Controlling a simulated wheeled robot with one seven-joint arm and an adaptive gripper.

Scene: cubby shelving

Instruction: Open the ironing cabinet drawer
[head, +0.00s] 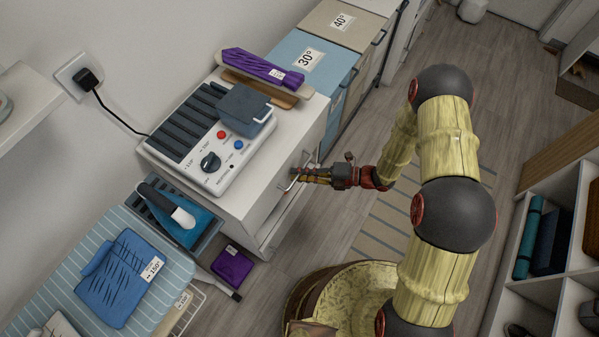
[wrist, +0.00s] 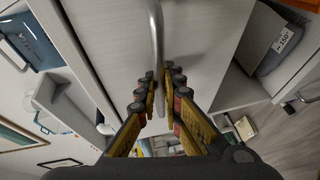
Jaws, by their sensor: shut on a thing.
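The white ironing cabinet (head: 262,195) stands left of centre in the head view, with its front facing my arm. Its drawer front (wrist: 200,45) fills the upper middle of the wrist view. A curved metal handle (wrist: 157,35) stands out from that front and runs down between my fingertips. My gripper (head: 297,176) is at the cabinet front in the head view, and its fingers (wrist: 162,98) are shut on the handle in the wrist view. The fingers partly hide the handle. I cannot tell whether the drawer is slightly out.
Open shelving (head: 575,230) is at right.

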